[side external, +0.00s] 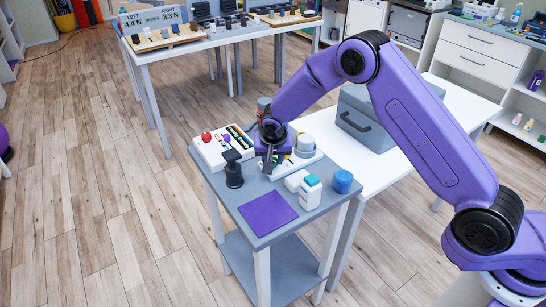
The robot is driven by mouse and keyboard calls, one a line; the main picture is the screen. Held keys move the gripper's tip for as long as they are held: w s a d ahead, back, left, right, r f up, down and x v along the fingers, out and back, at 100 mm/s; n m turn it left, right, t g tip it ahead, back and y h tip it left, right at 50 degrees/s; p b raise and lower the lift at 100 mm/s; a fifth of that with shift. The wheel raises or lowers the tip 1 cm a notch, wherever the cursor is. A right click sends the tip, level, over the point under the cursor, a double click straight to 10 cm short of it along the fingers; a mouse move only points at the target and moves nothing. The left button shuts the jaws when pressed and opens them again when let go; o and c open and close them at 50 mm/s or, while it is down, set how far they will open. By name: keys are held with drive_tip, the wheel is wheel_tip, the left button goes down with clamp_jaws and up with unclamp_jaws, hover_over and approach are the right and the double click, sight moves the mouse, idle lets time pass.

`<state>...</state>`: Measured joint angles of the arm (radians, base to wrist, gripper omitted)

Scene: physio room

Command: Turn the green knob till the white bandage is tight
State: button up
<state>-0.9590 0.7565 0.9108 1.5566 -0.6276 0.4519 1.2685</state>
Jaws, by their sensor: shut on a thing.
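My gripper (268,162) points down at the back of the small grey table and is shut. The green knob is mostly hidden by the fingers and wrist; only a little green shows beside them. Just right of the gripper, a white roll (306,143), which looks like the white bandage, stands on a white base. How tightly the bandage is wound is too small to tell.
The grey table (240,196) holds a white box with a red button (207,136), a black stand (233,170), a purple mat (267,213), a white-and-teal bottle (310,193) and a blue cylinder (342,181). A grey case (362,125) stands behind.

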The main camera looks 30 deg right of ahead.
drive_tip(key=shift+m+g+h, duration=0.3)
drive_tip(key=shift+m, duration=0.6)
drive_tip(key=o, duration=1)
drive_tip(key=shift+o, duration=0.2)
drive_tip(key=v, duration=1.7)
drive_tip(key=shift+a+r, duration=0.15)
drive_tip(key=shift+s, duration=0.15)
